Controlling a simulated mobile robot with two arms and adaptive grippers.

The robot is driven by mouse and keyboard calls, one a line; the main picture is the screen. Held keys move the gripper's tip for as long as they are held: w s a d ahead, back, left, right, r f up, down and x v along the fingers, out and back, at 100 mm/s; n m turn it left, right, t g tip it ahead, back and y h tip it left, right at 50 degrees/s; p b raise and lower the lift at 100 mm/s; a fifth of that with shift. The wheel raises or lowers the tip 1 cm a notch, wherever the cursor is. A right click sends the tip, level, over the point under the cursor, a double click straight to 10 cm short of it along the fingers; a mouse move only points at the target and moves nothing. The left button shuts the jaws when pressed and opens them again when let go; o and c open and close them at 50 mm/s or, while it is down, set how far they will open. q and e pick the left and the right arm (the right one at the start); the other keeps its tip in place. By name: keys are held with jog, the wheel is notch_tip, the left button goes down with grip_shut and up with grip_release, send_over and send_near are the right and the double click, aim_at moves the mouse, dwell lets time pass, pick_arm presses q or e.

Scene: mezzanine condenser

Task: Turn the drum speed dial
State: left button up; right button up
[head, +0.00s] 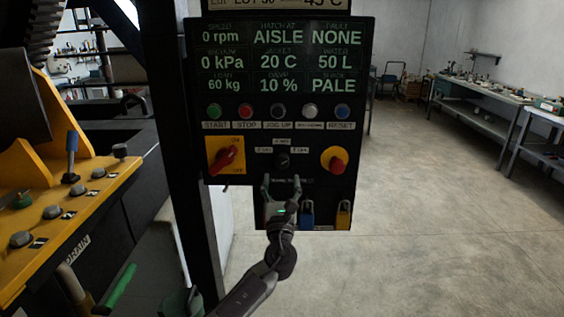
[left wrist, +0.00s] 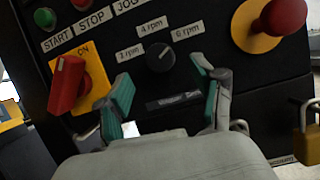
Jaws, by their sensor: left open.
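The drum speed dial (head: 283,160) is a small black round knob in the middle of the control panel (head: 345,195). In the left wrist view the dial (left wrist: 160,57) has rpm labels around it, with 4 rpm above and 6 rpm at upper right; the left label is less clear. A pale mark shows on the knob, but its exact setting is hard to tell. My left gripper (head: 283,182) is open just below the dial in the head view. In the wrist view its green-padded fingers (left wrist: 161,84) stand apart either side of and below the knob, not touching it. My right gripper is out of view.
A red switch (head: 226,156) on a yellow plate is left of the dial; a red stop button (head: 337,164) is right. Padlocks, blue (head: 307,213) and yellow (head: 344,214), hang below. The display (head: 280,60) reads 0 rpm. Open floor lies right.

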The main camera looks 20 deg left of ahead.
aim_at(282, 165)
pick_arm(q)
jog(key=x, duration=0.6)
jog(key=shift+w+f+p, duration=0.1)
jog(key=shift+w+p, duration=0.2)
